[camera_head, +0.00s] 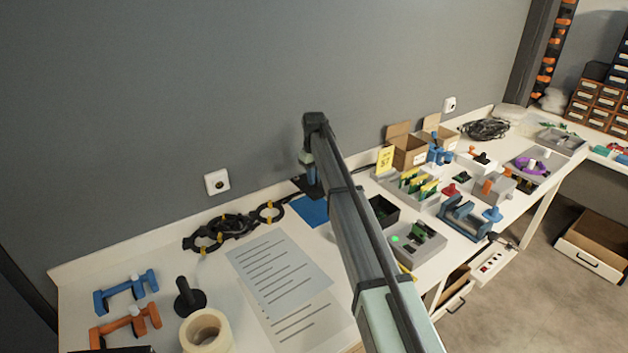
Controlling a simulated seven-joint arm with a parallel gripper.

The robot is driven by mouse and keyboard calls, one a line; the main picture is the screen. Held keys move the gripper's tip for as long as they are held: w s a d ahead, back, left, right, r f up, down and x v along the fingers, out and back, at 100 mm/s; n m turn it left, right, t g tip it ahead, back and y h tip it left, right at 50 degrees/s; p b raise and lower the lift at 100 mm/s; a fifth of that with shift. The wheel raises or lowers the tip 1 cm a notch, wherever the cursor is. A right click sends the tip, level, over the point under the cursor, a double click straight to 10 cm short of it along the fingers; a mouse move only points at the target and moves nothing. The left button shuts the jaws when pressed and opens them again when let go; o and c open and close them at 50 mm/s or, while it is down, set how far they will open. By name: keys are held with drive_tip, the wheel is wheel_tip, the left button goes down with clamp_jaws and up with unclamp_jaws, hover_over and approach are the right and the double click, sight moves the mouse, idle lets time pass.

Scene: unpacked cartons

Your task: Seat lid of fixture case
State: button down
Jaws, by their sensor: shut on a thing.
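My gripper (311,184) points down at the back of the bench, by the wall and just above a blue mat (310,211). It is shut on a small dark thing, mostly lost against the fingers; I cannot tell whether it is the lid. I cannot pick out the fixture case for certain. A black open box (383,210) stands to the right, partly behind my arm. A grey open case (418,243) with green and dark parts inside stands nearer the front edge, right of my arm.
A grey tray (408,190), cardboard boxes (409,151) and a blue fixture (464,218) crowd the right.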

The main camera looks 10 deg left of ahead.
drive_tip(key=s+d+r+m, duration=0.1)
drive_tip(key=d+m, duration=0.8)
drive_tip(key=d, duration=0.2)
drive_tip(key=s+d+r+m, duration=0.1)
drive_tip(key=s+d+m, duration=0.1)
drive_tip(key=d+m, duration=0.7)
drive_tip(key=shift+d, duration=0.95)
drive_tip(key=shift+f, duration=0.2)
drive_tip(key=shift+w+f, duration=0.1)
drive_tip(key=shift+f, duration=2.05)
drive_tip(key=shift+f, duration=1.15)
drive_tip(key=c, duration=1.1)
unclamp_jaws()
